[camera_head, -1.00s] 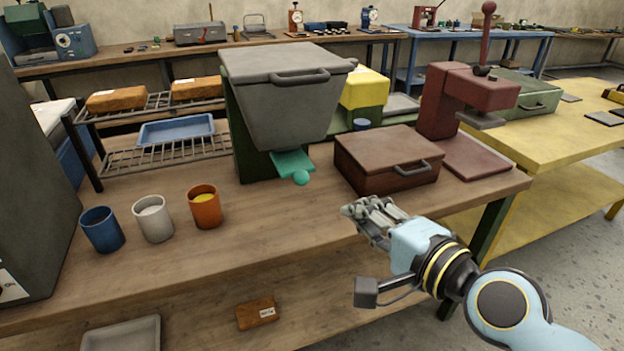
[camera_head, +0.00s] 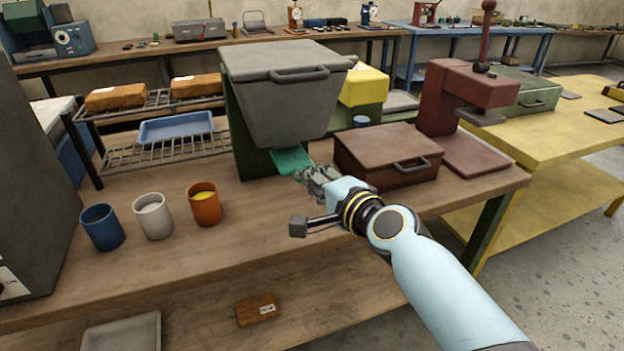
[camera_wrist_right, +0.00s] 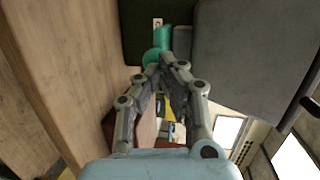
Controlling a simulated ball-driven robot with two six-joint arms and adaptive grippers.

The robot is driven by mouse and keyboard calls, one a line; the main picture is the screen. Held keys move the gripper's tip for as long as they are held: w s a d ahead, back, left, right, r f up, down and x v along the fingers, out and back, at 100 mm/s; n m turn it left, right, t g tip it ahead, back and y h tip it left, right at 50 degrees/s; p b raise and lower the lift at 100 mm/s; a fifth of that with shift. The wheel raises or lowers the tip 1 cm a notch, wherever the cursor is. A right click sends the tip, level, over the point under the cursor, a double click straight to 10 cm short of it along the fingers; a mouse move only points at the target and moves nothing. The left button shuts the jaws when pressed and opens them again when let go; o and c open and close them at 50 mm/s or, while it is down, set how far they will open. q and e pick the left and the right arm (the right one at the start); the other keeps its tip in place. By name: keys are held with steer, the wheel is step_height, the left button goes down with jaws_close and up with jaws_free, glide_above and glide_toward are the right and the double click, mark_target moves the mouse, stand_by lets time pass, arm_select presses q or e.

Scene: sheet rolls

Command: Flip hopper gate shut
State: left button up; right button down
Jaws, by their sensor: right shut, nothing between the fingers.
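The grey hopper (camera_head: 285,95) stands on a dark green frame on the wooden bench. Its teal gate (camera_head: 290,161) sticks out below the hopper, tilted down toward the front. In the right wrist view the teal gate (camera_wrist_right: 178,38) and its round knob (camera_wrist_right: 153,57) show just beyond my fingertips. My right gripper (camera_head: 308,174) is shut and empty, at the gate's front end, and hides the knob in the head view. Its fingertips (camera_wrist_right: 160,72) look very close to the knob; I cannot tell if they touch. My left gripper is not in view.
A dark red lidded box (camera_head: 388,154) stands close to the right of my gripper. A red press (camera_head: 460,110) is behind it. Blue (camera_head: 102,228), white (camera_head: 153,216) and orange (camera_head: 205,204) cups stand at the left. The bench front between cups and gripper is clear.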

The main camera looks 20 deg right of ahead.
mark_target(292, 158)
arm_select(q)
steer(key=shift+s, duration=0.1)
arm_select(e)
steer(key=shift+w, duration=0.1)
steer(key=w+b, duration=0.1)
steer(key=w, duration=0.4)
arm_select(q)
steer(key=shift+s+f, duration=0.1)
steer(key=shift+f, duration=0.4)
arm_select(e)
steer(key=shift+s+r, duration=0.1)
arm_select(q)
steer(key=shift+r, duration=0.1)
